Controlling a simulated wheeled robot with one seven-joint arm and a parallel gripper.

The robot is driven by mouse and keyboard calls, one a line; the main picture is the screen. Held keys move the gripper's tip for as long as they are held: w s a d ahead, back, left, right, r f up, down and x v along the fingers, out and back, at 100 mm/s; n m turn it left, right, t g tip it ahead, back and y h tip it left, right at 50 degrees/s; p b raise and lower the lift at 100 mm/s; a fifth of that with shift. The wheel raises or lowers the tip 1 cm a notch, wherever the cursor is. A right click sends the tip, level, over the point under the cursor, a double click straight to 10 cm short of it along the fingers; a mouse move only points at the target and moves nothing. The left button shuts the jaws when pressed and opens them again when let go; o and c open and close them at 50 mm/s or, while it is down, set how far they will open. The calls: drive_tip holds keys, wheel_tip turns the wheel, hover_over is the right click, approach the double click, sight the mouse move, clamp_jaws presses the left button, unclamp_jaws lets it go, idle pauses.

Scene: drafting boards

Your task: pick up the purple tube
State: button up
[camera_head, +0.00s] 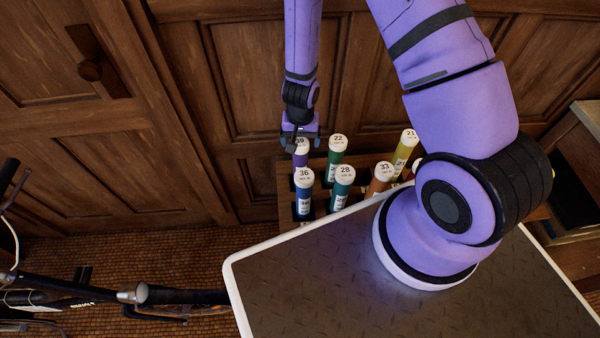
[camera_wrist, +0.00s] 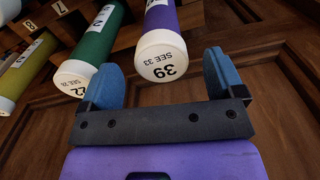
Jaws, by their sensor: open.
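The purple tube (camera_head: 301,160) has a white cap marked 39 and stands in a wooden rack with other tubes. My gripper (camera_head: 300,140) is above it, pointing down and partly covering its cap in the head view. In the wrist view the purple tube (camera_wrist: 177,18) shows its white cap end-on between the two blue fingertips of my gripper (camera_wrist: 163,68). The fingers are open, with a gap on each side of the cap. I cannot tell whether the fingertips reach past the cap's end.
The wooden rack (camera_head: 286,215) also holds a green tube (camera_head: 335,155) close to the right, a blue tube (camera_head: 304,195) in front, and several others. Wooden panelling (camera_head: 235,100) stands behind. A bicycle (camera_head: 150,294) is at lower left.

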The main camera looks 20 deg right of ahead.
drive_tip(key=shift+w+f, duration=0.2)
drive_tip(key=shift+f, duration=2.6)
drive_tip(key=c, duration=1.4)
drive_tip(key=shift+r, duration=0.1)
